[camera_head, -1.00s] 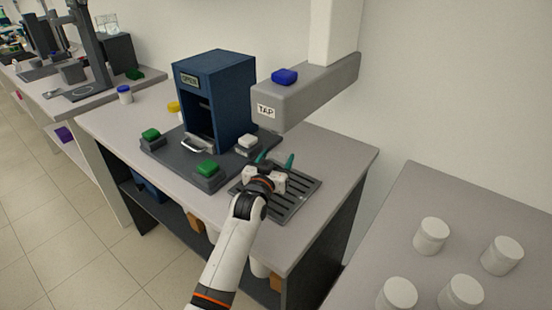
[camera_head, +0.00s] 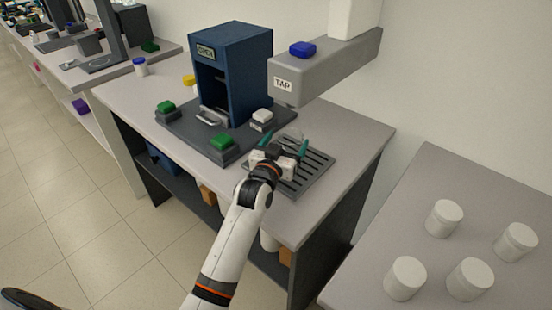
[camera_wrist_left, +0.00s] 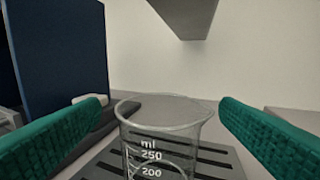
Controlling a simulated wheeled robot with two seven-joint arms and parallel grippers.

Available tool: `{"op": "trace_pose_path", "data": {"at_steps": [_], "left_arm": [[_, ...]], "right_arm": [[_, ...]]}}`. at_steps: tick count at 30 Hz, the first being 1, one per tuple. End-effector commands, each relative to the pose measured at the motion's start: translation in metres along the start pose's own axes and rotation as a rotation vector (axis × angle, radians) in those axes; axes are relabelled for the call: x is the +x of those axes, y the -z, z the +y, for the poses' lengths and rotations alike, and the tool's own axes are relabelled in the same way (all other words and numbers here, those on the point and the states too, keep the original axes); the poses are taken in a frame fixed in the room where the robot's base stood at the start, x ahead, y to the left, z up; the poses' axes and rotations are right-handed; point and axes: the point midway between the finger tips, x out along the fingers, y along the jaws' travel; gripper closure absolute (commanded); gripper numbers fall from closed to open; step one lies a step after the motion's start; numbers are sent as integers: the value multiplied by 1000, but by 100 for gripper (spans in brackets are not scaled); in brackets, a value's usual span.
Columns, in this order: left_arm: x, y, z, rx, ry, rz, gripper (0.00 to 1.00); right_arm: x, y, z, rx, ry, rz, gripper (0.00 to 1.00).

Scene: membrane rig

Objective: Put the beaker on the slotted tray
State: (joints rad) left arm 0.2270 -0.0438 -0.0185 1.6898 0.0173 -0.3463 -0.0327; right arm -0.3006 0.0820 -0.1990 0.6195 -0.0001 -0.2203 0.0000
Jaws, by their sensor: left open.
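The clear beaker (camera_head: 291,134), with white "ml 250" marks, shows between my fingers. It also shows in the left wrist view (camera_wrist_left: 165,135), standing upright over the dark slotted tray (camera_head: 318,172); its base is out of frame there. The tray lies on the bench below the TAP arm. My left gripper (camera_head: 286,142) is open, its teal fingers on either side of the beaker. In the left wrist view (camera_wrist_left: 165,130) gaps show between both fingers and the glass. The gripper hides part of the beaker and tray in the head view. My right gripper is not in view.
The grey TAP arm (camera_head: 330,72) with a blue button (camera_head: 302,49) overhangs the tray. A dark blue cabinet (camera_head: 235,70) stands left of it, with green buttons on its base. A side table (camera_head: 400,220) at right holds several white jars. The bench's right part is clear.

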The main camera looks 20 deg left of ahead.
Motion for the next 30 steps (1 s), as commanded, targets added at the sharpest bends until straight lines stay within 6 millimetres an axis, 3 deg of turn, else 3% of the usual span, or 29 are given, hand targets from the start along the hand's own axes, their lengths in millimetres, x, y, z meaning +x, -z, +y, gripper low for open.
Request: {"op": "trace_pose_path", "data": {"at_steps": [6,12,30], "left_arm": [[-45,2,0,0,0,1,15],[-71,1,0,1,0,1,15],[-78,0,0,0,0,0,15]], "right_arm": [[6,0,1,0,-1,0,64],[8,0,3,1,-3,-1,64],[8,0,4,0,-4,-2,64]]}}
